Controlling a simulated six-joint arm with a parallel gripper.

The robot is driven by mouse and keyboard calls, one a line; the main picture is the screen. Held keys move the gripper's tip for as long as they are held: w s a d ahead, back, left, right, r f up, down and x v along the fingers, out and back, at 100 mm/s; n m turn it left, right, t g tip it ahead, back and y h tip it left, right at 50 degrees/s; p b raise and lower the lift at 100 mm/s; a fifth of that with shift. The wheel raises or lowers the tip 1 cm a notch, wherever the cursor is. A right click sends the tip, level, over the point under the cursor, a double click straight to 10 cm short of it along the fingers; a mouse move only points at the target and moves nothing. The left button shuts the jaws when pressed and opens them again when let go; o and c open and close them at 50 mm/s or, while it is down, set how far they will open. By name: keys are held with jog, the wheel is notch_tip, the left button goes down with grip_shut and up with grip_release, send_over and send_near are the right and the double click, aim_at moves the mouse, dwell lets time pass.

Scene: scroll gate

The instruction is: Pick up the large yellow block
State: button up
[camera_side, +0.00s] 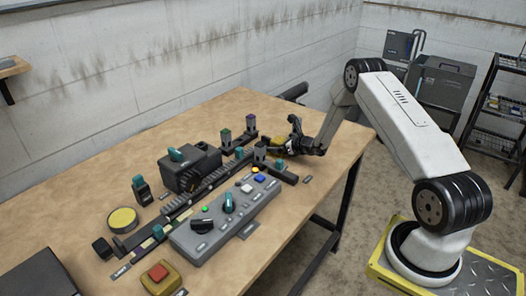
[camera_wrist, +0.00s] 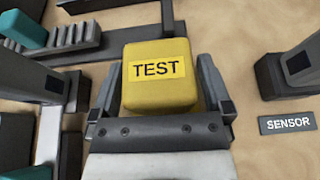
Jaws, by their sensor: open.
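The large yellow block (camera_wrist: 158,88) has a label reading "TEST" and sits between the two fingers of my gripper (camera_wrist: 160,92) in the wrist view. The fingers stand open, one on each side of it, with a narrow gap at the right. I cannot tell whether the left finger touches it. In the side view, the yellow block (camera_side: 278,143) shows only in part beside my gripper (camera_side: 297,140), low over the wooden table. The gripper hides the rest of it.
Dark posts stand left and right of the gripper, near a "SENSOR" plate (camera_wrist: 288,123). A toothed rack (camera_side: 212,183), a grey control panel (camera_side: 225,215), a round yellow pad (camera_side: 123,219) and a red-button box (camera_side: 160,278) occupy the table. The table's right end is mostly bare.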

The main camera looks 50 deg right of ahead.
dwell(0.4)
jog(key=c, duration=1.3)
jog(key=shift+c, duration=0.2)
jog(key=shift+r, duration=0.2)
jog(key=shift+r, duration=0.8)
jog(key=s+a+r, duration=0.5)
jog(key=s+r, duration=0.6)
jog(key=s, duration=0.1)
jog(key=shift+s+a, duration=0.35)
jog(key=shift+a, duration=0.05)
